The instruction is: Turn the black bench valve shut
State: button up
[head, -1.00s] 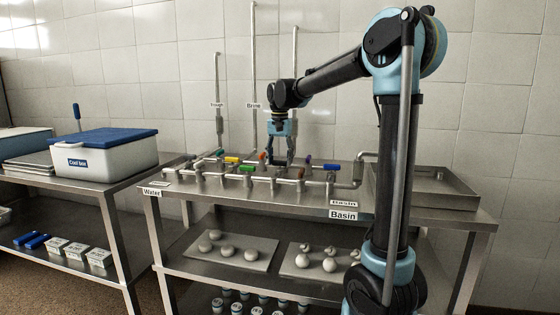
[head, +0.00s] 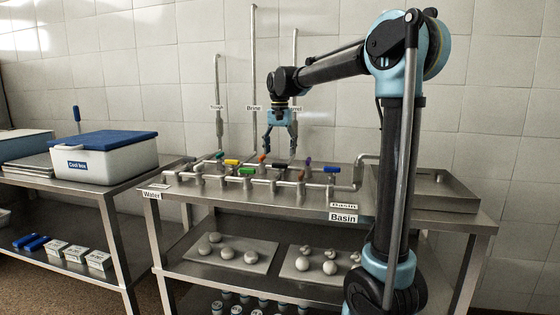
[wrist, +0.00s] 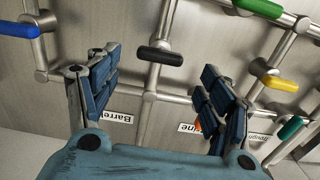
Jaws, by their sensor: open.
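The black valve handle (wrist: 160,56) lies across its pipe in the wrist view, between and beyond my open fingers. In the head view the small black handle (head: 281,167) sits on the pipework of the steel bench. My gripper (head: 280,153) hangs above the pipes with its fingers spread and pointing down. In the wrist view my gripper (wrist: 158,78) has a finger on each side of the black handle's pipe, apart from the handle. Nothing is between the fingers.
Near the black handle are a blue handle (wrist: 20,30), a yellow handle (wrist: 278,82), a green handle (wrist: 258,8) and a teal handle (wrist: 290,128). An orange handle is partly hidden behind my right finger. Tall pipes (head: 254,60) rise behind. A basin (head: 440,190) is at right.

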notch_tip(320, 180, up, 7)
jog(key=shift+r, duration=0.15)
dwell(0.4)
